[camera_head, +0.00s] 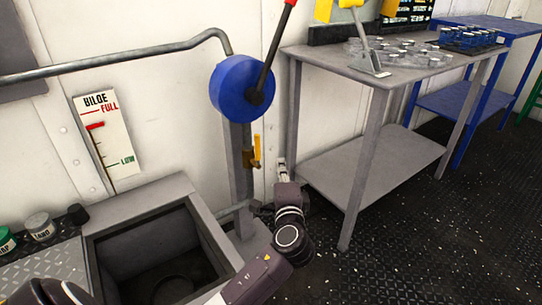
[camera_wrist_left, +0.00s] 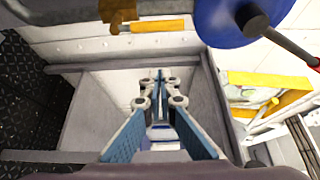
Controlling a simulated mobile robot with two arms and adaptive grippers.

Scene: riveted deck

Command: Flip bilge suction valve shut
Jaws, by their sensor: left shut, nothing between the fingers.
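The bilge suction valve has a brass body (camera_head: 249,159) on the upright grey pipe below the blue pump, with a yellow lever handle (camera_head: 257,147) standing upright, along the pipe. In the left wrist view the yellow handle (camera_wrist_left: 160,26) lies across the top, beside the brass body (camera_wrist_left: 117,10). My left gripper (camera_head: 281,166) is just right of and slightly below the handle in the head view, apart from it as far as I can tell. In the left wrist view its fingers (camera_wrist_left: 158,80) are together and empty, with the handle beyond their tips. My right gripper is out of view.
The round blue pump (camera_head: 232,88) with its red-tipped lever (camera_head: 268,55) is above the valve. The open bilge well (camera_head: 140,200) is below left, under the BILGE gauge (camera_head: 105,140). A grey table (camera_head: 320,60) with glass jars stands close on the right.

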